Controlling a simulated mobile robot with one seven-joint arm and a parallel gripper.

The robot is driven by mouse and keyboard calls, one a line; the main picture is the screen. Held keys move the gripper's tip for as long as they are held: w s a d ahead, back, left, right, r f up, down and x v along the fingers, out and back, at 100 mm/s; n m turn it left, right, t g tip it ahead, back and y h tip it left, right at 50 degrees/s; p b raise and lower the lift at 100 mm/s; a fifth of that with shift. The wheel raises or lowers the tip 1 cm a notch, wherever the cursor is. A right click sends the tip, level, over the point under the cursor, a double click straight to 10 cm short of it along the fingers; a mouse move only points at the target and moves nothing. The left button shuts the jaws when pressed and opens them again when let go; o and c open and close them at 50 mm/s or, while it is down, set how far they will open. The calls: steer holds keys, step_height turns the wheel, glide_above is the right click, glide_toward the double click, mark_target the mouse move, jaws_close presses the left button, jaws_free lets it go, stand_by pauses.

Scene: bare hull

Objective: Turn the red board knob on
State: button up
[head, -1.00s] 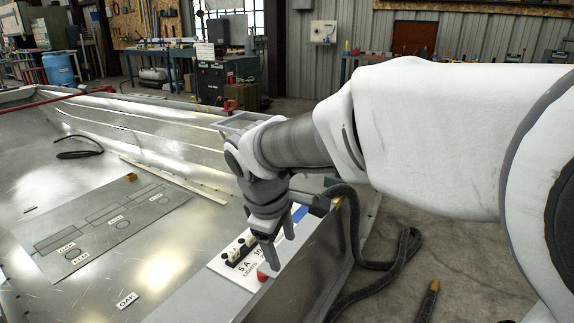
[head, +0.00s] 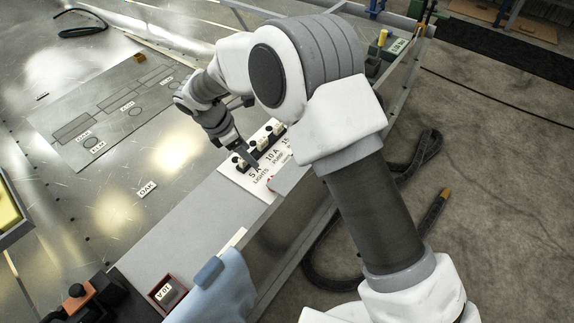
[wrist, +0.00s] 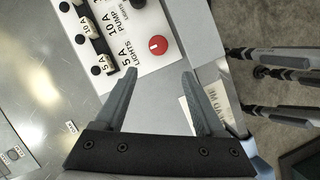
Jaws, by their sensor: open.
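The red knob (wrist: 158,45) is round with a pale line on its face. It sits on the white board (wrist: 167,66), beside the lettering, in the wrist view. My gripper (wrist: 159,74) is open and empty. Its two fingertips lie to either side below the knob in the wrist view, and a gap to the knob shows. In the head view my gripper (head: 248,160) hangs over the board's near end.
A tag (wrist: 188,115) lies near the right finger. A blue cloth (head: 222,285) and a small red-framed box (head: 167,292) sit on the ledge. A black hose (head: 425,160) lies on the floor.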

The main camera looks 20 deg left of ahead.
steer(key=b+x, duration=0.1)
steer(key=x, duration=0.5)
steer(key=b+x, duration=0.2)
steer(key=x, duration=0.4)
steer(key=b+x, duration=0.2)
steer(key=x, duration=0.4)
steer(key=shift+a+f, duration=0.15)
steer(key=shift+a, duration=0.1)
steer(key=c, duration=1.1)
